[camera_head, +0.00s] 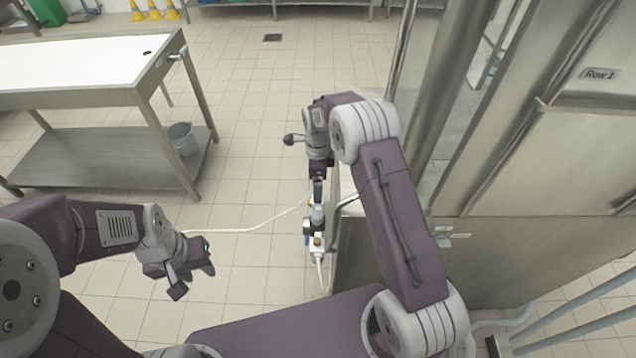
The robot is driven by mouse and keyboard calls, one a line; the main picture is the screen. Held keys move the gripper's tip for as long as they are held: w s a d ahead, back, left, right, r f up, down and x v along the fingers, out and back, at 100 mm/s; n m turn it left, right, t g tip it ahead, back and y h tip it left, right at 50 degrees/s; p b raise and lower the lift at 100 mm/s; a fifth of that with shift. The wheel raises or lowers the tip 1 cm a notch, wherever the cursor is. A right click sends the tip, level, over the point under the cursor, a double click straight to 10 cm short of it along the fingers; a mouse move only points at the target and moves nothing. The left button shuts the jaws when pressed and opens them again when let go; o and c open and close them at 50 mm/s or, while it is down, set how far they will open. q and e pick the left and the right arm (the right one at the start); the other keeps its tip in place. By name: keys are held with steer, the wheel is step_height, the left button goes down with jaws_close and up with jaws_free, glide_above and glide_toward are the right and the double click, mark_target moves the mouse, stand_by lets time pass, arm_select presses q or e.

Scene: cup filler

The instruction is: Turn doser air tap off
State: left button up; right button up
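The air tap assembly (316,228), a small white and grey fitting with a brass-coloured part, is mounted on the left side of the steel machine. White hoses run from it to the left and downward. My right gripper (318,186) is directly above the fitting in the picture, pointing down at it. It is at or very close to the fitting's top; contact and finger opening are too small to make out. My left gripper (204,264) is over the floor at lower left, away from the tap, with nothing seen in it. Its finger gap is unclear.
The steel machine (500,240) with a "Row 1" label fills the right side. A white hose (255,227) crosses the tiled floor. Floor between is clear.

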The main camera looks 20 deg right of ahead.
steer(key=shift+f, duration=0.35)
steer(key=c, duration=1.4)
steer(key=shift+o, duration=0.2)
steer(key=shift+a+r, duration=0.1)
steer(key=n+p, duration=0.2)
steer(key=n, duration=0.1)
steer(key=shift+a+r, duration=0.1)
steer(key=shift+a, duration=0.15)
steer(key=n+p, duration=0.1)
steer(key=n, duration=0.1)
steer(key=n+p, duration=0.1)
steer(key=n, duration=0.1)
steer(key=shift+a+n, duration=0.3)
steer(key=shift+a, duration=0.1)
steer(key=n, duration=0.3)
steer(key=s+a+n+p, duration=0.1)
steer(key=n, duration=0.2)
steer(key=n+p, duration=0.1)
steer(key=n, duration=0.3)
steer(key=shift+s+a, duration=0.15)
steer(key=shift+s, duration=0.05)
steer(key=shift+n, duration=0.3)
